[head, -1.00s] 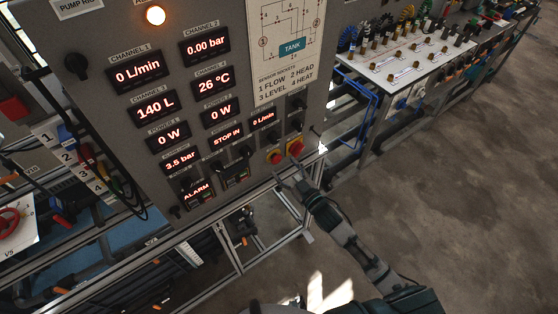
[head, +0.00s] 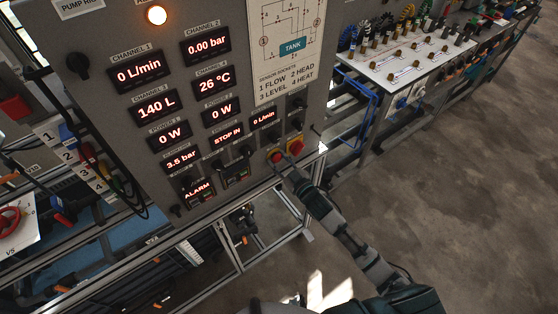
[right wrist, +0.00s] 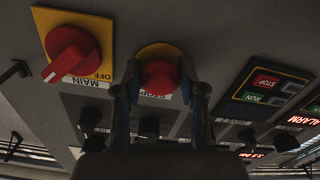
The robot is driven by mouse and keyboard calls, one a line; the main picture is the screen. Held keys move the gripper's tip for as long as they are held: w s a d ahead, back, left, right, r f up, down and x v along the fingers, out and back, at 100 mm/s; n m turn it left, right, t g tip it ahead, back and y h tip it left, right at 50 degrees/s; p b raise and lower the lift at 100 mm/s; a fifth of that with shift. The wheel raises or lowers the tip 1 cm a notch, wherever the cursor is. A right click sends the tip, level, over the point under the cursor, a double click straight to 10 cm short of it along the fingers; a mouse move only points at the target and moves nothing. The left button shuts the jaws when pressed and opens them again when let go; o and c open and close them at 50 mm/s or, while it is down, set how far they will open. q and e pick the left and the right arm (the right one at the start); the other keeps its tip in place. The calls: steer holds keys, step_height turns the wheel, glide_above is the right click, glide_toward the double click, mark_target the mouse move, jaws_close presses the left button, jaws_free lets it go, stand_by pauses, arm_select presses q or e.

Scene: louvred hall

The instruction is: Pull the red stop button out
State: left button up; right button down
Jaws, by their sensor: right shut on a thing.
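The red stop button (right wrist: 160,78) sits on a round yellow backing at the lower right of the grey panel; it also shows in the head view (head: 277,156). My right gripper (right wrist: 161,84) is shut on the button, with one finger on each side of it. In the head view my right gripper (head: 283,164) reaches the panel from below right and partly hides the button. A label reading STOP is partly covered by the fingers. My left gripper is not in view.
A red rotary main switch (right wrist: 72,54) on a yellow plate is close beside the button. A RUN and STOP pad (right wrist: 268,90) and black knobs (right wrist: 149,127) are also near. The panel's metal frame runs below; open floor (head: 450,200) lies to the right.

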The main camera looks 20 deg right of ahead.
steer(key=shift+s+d+r+p, duration=0.1)
steer(key=shift+s+p, duration=0.3)
steer(key=shift+p, duration=0.35)
steer(key=c, duration=0.6)
jaws_free()
steer(key=shift+c, duration=0.2)
steer(key=shift+s+d, duration=0.1)
steer(key=shift+s, duration=0.05)
steer(key=shift+s+d+f, duration=0.15)
steer(key=shift+s+f, duration=0.05)
steer(key=shift+s, duration=0.1)
steer(key=v, duration=1.1)
steer(key=shift+s+r, duration=0.15)
